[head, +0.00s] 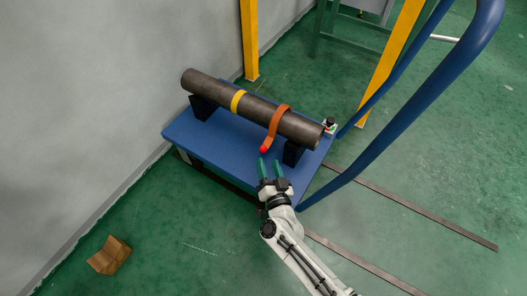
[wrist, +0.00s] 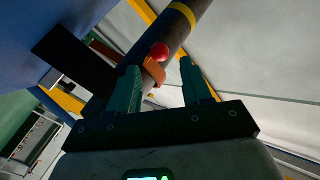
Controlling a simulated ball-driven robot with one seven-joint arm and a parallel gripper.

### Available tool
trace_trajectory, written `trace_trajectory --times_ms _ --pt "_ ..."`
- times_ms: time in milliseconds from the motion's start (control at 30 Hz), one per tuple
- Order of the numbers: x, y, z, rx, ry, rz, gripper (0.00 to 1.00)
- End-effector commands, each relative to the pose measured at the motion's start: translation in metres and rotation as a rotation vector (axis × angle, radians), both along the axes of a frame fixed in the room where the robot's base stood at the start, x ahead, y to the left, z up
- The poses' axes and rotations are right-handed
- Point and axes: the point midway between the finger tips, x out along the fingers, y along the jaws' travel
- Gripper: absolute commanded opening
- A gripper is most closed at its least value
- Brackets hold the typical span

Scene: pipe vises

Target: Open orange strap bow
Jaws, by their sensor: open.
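The orange strap bow (head: 273,126) arches over the dark pipe (head: 208,84) near its right end. A red ball tip (head: 263,149) sits at its lower front end, and the bow's far side is hidden behind the pipe. My gripper (head: 270,169) is just in front of the red tip, with its green fingers apart and nothing between them. In the wrist view the orange strap (wrist: 153,72) and red ball (wrist: 160,51) show beyond and between the fingertips of my gripper (wrist: 160,80). The strap appears to lie against the pipe.
The pipe rests on black supports (head: 204,106) on a blue table (head: 225,138). A yellow band (head: 237,101) circles the pipe to the left. Blue curved rails (head: 425,100) and a yellow post (head: 392,62) stand at the right.

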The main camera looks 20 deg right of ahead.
Motion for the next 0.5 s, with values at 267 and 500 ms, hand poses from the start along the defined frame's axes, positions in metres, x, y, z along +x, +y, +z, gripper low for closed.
trace_trajectory --times_ms 267,500 --pt "0.049 -0.008 -0.003 0.001 -0.002 -0.001 0.49" --pt "0.068 -0.011 -0.002 -0.001 0.001 -0.001 0.49"
